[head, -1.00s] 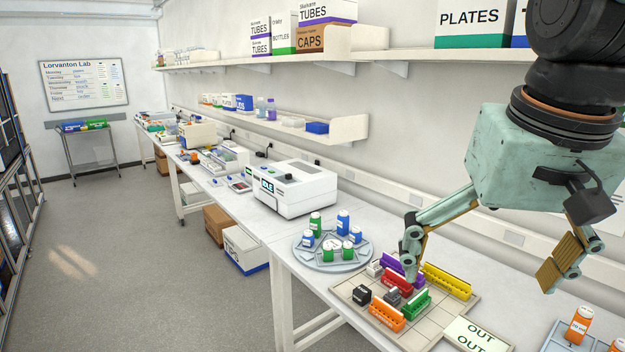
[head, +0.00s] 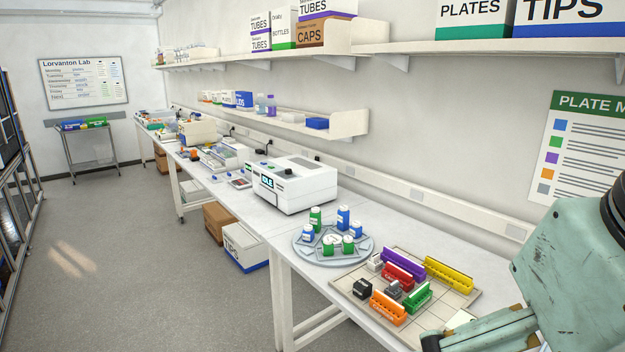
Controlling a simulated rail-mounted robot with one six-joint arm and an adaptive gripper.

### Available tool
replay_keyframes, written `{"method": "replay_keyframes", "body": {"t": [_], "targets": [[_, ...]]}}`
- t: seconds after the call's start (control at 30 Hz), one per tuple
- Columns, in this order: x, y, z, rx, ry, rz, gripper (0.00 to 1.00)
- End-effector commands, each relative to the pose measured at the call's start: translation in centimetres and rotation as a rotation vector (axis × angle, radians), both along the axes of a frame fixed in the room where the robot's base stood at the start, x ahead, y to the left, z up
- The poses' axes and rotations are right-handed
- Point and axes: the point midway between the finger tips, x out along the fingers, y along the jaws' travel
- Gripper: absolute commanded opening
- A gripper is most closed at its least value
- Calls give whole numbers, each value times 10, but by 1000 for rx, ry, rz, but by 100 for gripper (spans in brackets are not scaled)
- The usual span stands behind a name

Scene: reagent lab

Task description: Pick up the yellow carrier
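The yellow carrier (head: 449,275) is a long, narrow holder. It rests on the gridded beige board (head: 461,301) at the board's back right, with the purple carrier (head: 403,263) to its left. My gripper is at the lower right edge of the head view; its body and part of one finger show, and its fingertips are out of the picture. It is in front of and to the right of the yellow carrier, apart from it. Whether it is open or holds anything is hidden.
Close to the yellow carrier on the board stand a red carrier (head: 398,275), a green carrier (head: 417,297), an orange carrier (head: 388,307) and small dark blocks. A round rack (head: 312,257) with blue and green bottles stands to the left. A white instrument (head: 292,186) is behind it.

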Motion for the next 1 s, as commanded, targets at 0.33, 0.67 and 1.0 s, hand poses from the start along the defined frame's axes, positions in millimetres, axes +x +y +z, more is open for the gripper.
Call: {"method": "replay_keyframes", "body": {"t": [0.33, 0.67, 1.0], "targets": [[0, 0, 0, 0, 0, 0, 100], [0, 0, 0, 0, 0, 0, 75], [0, 0, 0, 0, 0, 0, 44]]}}
